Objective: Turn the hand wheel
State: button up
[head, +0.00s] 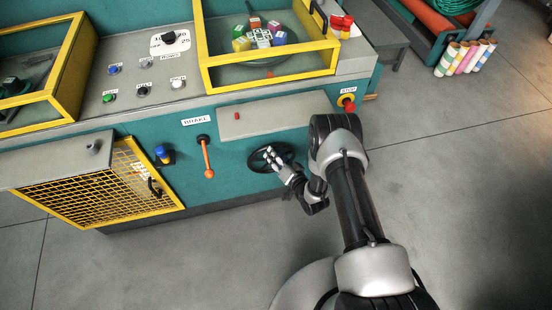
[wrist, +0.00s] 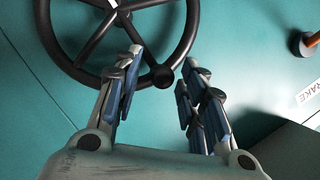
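The black spoked hand wheel (head: 252,161) is on the teal front panel of the machine, right of the orange brake lever. It also fills the upper part of the wrist view (wrist: 193,28), its upper rim cut off by the frame. Its round black handle knob (wrist: 163,76) shows at the lower rim. My gripper (head: 271,157) is at the wheel and covers part of it in the head view. In the wrist view, my gripper (wrist: 162,58) has its fingers spread, with the knob between them. I see a gap on the right side of the knob; contact is unclear.
The orange brake lever (head: 206,158) and a blue-topped knob (head: 163,154) are left of the wheel. A red stop button (head: 347,102) is up to the right. A yellow mesh door (head: 95,185) stands at the lower left. The floor on the right is clear.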

jog(key=shift+c, duration=0.3)
grip_shut()
dwell(0.6)
